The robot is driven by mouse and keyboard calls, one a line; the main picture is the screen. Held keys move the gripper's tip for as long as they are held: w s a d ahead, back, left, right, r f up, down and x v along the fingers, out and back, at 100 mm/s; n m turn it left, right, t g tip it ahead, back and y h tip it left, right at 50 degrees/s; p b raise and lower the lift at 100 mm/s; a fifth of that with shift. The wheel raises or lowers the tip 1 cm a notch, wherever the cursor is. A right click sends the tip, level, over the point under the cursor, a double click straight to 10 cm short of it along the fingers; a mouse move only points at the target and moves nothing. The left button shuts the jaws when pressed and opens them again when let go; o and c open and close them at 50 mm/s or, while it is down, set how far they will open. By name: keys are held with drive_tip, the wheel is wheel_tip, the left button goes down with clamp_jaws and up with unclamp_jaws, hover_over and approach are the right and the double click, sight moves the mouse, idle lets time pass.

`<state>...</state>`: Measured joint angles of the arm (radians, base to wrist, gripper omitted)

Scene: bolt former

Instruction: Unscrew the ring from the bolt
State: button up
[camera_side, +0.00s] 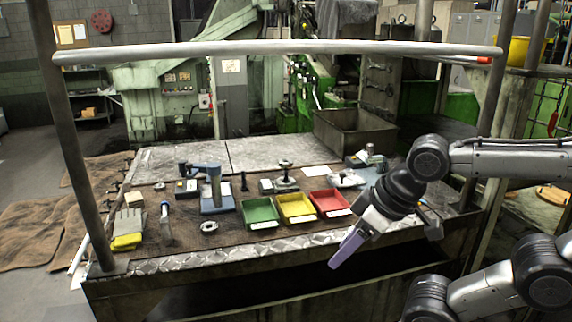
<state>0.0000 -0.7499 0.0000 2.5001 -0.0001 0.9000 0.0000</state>
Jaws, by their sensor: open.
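My gripper (348,247) is in front of the table's front edge, at the right, with its pale purple finger pointing down and left. It is open, seen from the side, with nothing visible in it and well apart from the small parts. A dark upright bolt-like part (244,182) stands behind the trays. A dark knobbed part on a flat base (285,174) is to its right; it may be a bolt with a ring, but it is too small to tell. A loose grey ring-shaped part (209,227) lies near the front edge of the mat.
Green (246,214), yellow (284,206) and red (318,199) trays stand in a row on the dark mat. A blue-grey device (215,190), a metal tool (166,224) and yellow-grey gloves (128,226) are to the left. Frame posts and a top bar (280,47) surround the table.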

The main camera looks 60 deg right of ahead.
drive_tip(key=shift+o, duration=0.3)
